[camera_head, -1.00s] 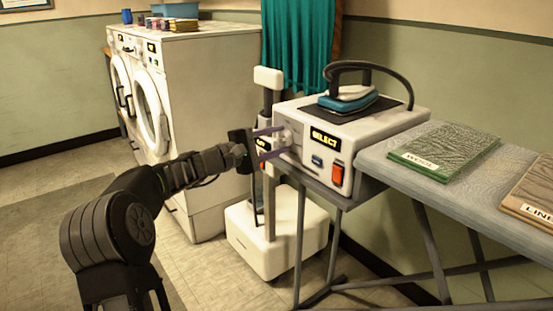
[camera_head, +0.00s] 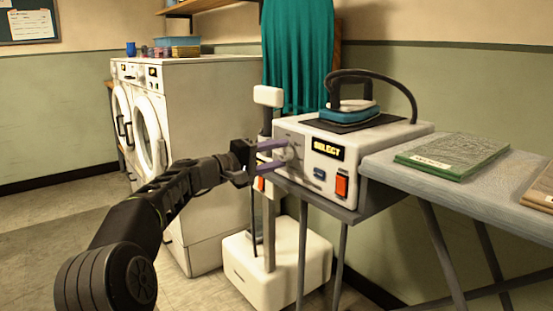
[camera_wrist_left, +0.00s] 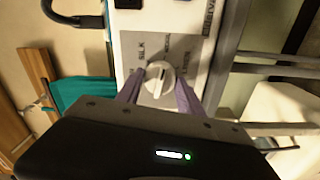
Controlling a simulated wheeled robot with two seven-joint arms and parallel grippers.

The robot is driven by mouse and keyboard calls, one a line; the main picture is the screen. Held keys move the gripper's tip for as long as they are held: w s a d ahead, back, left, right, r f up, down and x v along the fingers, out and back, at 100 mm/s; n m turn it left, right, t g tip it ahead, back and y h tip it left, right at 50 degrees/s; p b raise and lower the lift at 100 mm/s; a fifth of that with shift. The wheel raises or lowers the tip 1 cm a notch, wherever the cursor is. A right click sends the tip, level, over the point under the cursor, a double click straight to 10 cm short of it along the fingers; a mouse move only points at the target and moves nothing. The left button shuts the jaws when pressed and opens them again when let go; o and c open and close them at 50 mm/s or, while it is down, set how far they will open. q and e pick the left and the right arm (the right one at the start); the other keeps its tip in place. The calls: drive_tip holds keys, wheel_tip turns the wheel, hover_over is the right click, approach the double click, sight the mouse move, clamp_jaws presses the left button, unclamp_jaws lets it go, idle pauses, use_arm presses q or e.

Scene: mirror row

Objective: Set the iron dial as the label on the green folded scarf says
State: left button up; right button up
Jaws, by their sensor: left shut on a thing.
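The iron station (camera_head: 385,143) is a pale box with a lit SELECT display, an orange switch and an iron (camera_head: 350,108) on top. Its dial (camera_head: 291,153) is on the left face. My left gripper (camera_head: 281,154) has its purple fingers on either side of the dial. In the left wrist view the pale round dial (camera_wrist_left: 158,79) sits between the fingertips (camera_wrist_left: 160,85), with words printed around it; one looks like SILK. The green folded scarf (camera_head: 453,155) lies on the ironing board (camera_head: 395,172); its white label (camera_head: 431,162) is too small to read surely. My right gripper is not in view.
A brown folded cloth (camera_head: 540,190) lies at the board's right edge. White washers (camera_head: 205,140) stand at the left. A teal curtain (camera_head: 297,55) hangs behind the station. A white wheeled base with a post (camera_head: 280,262) stands below the gripper. The floor at left is clear.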

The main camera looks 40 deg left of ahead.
use_arm(q)
drive_tip(key=o, duration=1.4)
drive_tip(key=p+v, duration=0.1)
drive_tip(key=v, duration=0.6)
drive_tip(key=shift+s+a, duration=0.1)
drive_tip(key=shift+s, duration=0.3)
